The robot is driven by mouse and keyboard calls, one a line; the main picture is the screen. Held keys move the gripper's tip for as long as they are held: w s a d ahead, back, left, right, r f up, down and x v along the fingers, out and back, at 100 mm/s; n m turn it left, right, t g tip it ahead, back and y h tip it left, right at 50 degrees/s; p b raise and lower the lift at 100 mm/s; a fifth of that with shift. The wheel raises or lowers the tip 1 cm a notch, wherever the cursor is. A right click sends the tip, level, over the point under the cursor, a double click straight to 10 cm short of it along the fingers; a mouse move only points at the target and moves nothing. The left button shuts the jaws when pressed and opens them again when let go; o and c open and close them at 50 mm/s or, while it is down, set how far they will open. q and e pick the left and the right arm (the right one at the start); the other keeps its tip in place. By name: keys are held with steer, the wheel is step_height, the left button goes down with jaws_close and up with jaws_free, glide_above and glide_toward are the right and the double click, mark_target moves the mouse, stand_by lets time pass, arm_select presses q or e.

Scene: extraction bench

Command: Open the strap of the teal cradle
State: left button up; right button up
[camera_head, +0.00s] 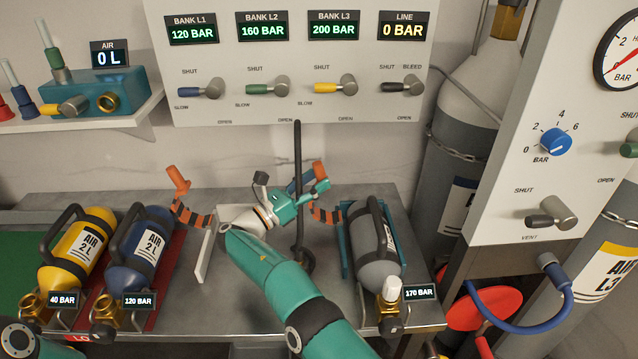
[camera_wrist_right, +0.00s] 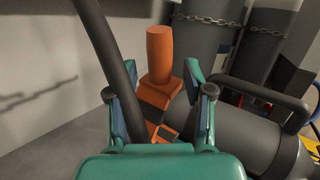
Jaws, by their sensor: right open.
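The teal cradle (camera_head: 347,255) stands at the right of the bench and holds a grey cylinder (camera_head: 384,262). Its black-and-orange strap (camera_head: 326,214) extends out from the cradle's left side, with an upright orange lever (camera_head: 318,169) at its end. No strap shows across the grey cylinder. My right gripper (camera_head: 308,188) is open at the lever. In the right wrist view the orange lever (camera_wrist_right: 160,57) stands between the two open fingers, with the strap (camera_wrist_right: 158,118) below; contact cannot be told. My left gripper is not in view.
A black upright hose (camera_head: 298,150) passes close beside my right gripper. A blue cylinder (camera_head: 143,245) and a yellow cylinder (camera_head: 77,257) lie at left; another striped strap (camera_head: 190,213) stands right of the blue one. A white bracket (camera_head: 203,252) stands mid-bench. The valve panel (camera_head: 290,105) is behind.

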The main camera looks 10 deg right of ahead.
step_height(320, 180, up, 10)
stand_by(0.5)
steer(key=shift+f, duration=0.1)
